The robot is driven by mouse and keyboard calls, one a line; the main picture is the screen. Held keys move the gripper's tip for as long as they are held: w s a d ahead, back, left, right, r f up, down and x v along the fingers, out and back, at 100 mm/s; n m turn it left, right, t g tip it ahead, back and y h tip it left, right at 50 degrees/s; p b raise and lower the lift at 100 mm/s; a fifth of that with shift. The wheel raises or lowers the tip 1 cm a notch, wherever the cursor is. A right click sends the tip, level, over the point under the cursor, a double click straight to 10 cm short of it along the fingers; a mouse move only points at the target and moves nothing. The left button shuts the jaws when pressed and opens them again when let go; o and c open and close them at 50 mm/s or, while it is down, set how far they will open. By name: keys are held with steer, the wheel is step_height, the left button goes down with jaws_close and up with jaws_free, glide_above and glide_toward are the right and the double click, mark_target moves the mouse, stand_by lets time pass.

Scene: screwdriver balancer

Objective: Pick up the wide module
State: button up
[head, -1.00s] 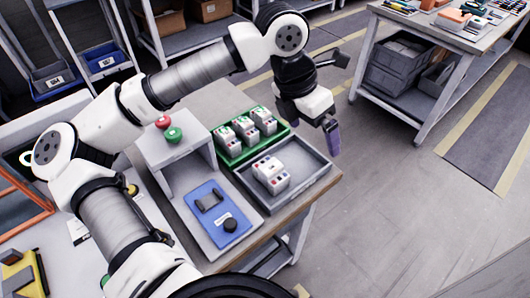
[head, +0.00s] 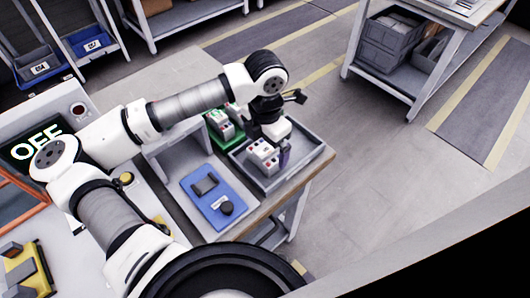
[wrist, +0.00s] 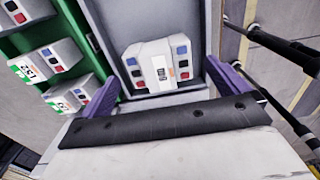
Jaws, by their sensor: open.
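The wide module (head: 263,157) is a white block with red and blue squares in the grey tray (head: 310,154). It also shows in the wrist view (wrist: 160,63), where it lies between and beyond the two purple fingers. My gripper (wrist: 160,90) is open and empty, with a finger to either side of the module's near end. In the head view my gripper (head: 280,150) is over the tray beside the module and partly hides it. I cannot tell how high the fingertips are above the tray floor.
A green tray (head: 212,137) with white modules (wrist: 62,58) stands next to the grey tray, partly hidden by my arm. A blue panel (head: 217,198) with a black knob lies in front. The tray's walls stand close to my fingers. Open floor lies to the right.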

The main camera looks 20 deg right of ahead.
steer(key=shift+f+p, duration=0.45)
steer(key=shift+f, duration=1.35)
steer(key=c, duration=1.1)
steer(key=shift+r, duration=0.1)
